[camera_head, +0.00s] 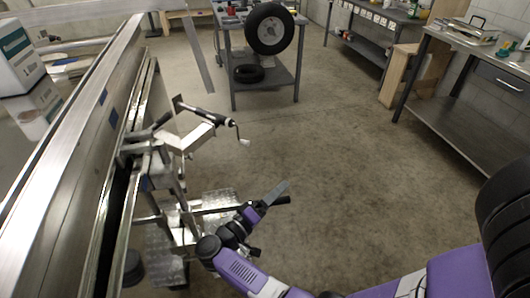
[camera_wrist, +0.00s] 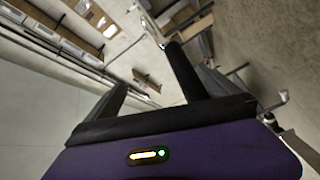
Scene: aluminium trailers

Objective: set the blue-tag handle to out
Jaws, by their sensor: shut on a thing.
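My gripper (camera_head: 285,193) is low on the open-floor side of the aluminium trailer, its fingers pointing right, away from the rail. In the wrist view the two dark fingers (camera_wrist: 146,68) stand apart. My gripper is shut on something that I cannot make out. A grey flat piece (camera_head: 273,193) shows at the fingers; I cannot tell whether it is a finger or a held part. Small blue tags (camera_head: 113,117) sit on the trailer rail (camera_head: 75,135). I cannot tell which handle carries the blue tag. A crank handle (camera_head: 243,140) stands out from the trailer above my gripper.
A lower bar and tread-plate step (camera_head: 220,198) lie just left of my gripper. A workbench with a tyre (camera_head: 270,28) stands at the back. Another bench (camera_head: 480,75) is at the right. The concrete floor (camera_head: 340,150) between is clear.

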